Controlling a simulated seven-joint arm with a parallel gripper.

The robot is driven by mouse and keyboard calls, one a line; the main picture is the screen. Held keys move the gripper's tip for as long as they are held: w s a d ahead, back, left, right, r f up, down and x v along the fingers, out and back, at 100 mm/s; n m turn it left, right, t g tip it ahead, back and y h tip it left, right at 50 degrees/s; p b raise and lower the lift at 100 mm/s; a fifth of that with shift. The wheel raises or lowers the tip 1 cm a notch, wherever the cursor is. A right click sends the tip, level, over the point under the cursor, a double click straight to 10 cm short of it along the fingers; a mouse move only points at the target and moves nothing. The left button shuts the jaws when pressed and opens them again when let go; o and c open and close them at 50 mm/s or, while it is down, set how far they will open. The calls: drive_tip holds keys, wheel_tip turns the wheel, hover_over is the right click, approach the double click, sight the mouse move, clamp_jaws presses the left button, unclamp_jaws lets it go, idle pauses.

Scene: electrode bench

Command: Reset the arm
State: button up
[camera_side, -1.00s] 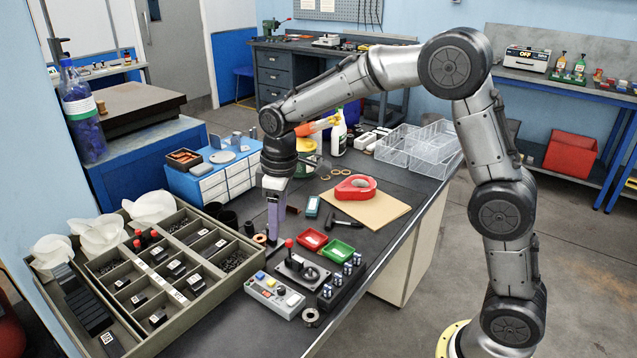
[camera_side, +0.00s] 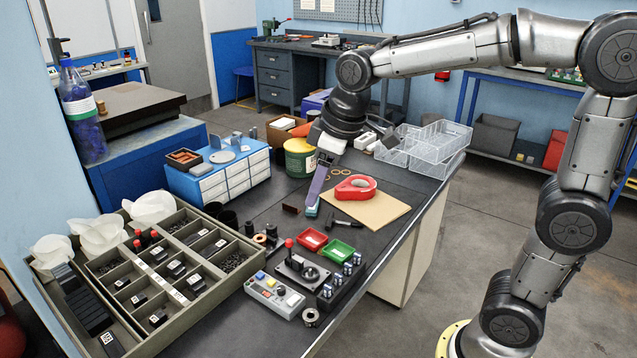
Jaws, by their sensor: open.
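My gripper (camera_side: 315,204) hangs from the arm above the middle of the dark bench (camera_side: 265,204), tilted, with its fingers pointing down and slightly left. It shows nothing held, and the gap between its fingers is hard to make out from this side. It is above or in front of a small teal item (camera_side: 313,211), which it partly hides. The red tape roll (camera_side: 355,187) lies just right of it on a tan board (camera_side: 375,211).
A compartment tray (camera_side: 165,275) fills the bench's left end. A control box (camera_side: 274,295), red bin (camera_side: 312,239) and green bin (camera_side: 336,254) lie at the front. Blue drawers (camera_side: 222,178), a green tub (camera_side: 299,158) and clear bins (camera_side: 432,146) stand behind. The space above the bench's front is free.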

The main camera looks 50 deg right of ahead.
drive_tip(key=shift+r, duration=0.1)
drive_tip(key=s+d+f+m+t, duration=0.1)
drive_tip(key=s+f+m, duration=0.2)
drive_tip(key=s, duration=1.6)
drive_tip(key=shift+s+d+m+t, duration=0.2)
drive_tip(key=shift+m+t, duration=0.2)
drive_tip(key=shift+m, duration=0.3)
